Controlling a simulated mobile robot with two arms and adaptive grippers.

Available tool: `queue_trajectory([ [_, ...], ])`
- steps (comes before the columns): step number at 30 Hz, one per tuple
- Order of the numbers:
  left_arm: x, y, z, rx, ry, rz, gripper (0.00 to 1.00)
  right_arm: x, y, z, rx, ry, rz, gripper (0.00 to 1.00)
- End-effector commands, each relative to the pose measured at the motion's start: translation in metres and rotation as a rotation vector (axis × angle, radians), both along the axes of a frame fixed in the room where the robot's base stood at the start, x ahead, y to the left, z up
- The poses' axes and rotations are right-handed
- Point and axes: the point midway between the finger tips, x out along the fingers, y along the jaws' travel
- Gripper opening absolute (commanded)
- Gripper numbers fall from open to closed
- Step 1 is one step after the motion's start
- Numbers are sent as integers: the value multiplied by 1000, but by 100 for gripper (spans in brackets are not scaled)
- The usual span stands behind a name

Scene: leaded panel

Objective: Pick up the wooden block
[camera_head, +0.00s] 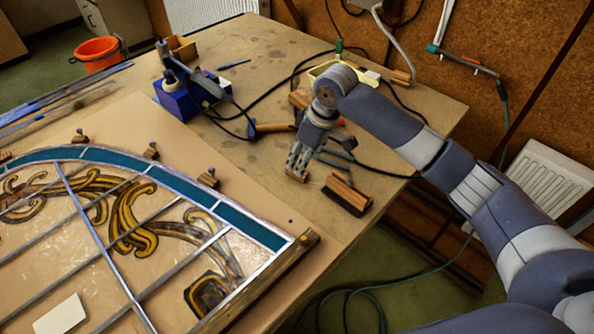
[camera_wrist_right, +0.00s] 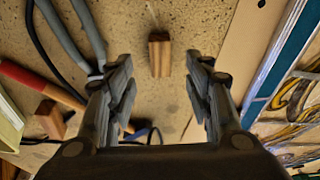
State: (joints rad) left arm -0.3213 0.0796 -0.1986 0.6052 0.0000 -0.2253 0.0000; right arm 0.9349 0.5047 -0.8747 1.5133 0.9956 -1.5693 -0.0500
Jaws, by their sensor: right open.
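A small wooden block (camera_wrist_right: 160,54) lies on the tabletop, brown with lighter and darker strips. In the wrist view it is centred between the two fingers of my right gripper (camera_wrist_right: 160,88) and a little beyond their tips. It touches neither finger. In the head view my right gripper (camera_head: 299,160) points down over the table close above the block (camera_head: 298,175), which the fingers partly cover. The right gripper is open and empty. My left gripper is not in view.
A brush with a wooden back (camera_head: 347,194) lies just right of the block, near the table edge. Grey-handled pliers (camera_wrist_right: 78,35) and a red-handled tool (camera_wrist_right: 40,82) lie close by. The leaded panel (camera_head: 130,220) fills the left. A blue soldering station (camera_head: 185,95) stands behind.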

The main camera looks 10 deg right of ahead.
Motion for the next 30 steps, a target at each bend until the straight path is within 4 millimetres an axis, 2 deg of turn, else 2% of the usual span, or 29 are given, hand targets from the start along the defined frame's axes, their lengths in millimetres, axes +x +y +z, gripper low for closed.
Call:
queue_trajectory([
  [4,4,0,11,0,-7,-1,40,2,5,-14,-1,4,0,48],
  [9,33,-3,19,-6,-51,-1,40,6,11,-40,-1,2,-1,48],
  [12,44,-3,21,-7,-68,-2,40,8,12,-47,-1,-1,0,48],
  [19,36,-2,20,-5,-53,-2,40,9,12,-50,-1,-2,0,48],
  [20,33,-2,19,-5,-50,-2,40,9,12,-50,-1,-2,0,43],
  [24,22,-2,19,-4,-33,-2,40,9,12,-50,0,-1,0,11],
  [30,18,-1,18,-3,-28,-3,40,9,12,-49,0,-1,0,9],
])
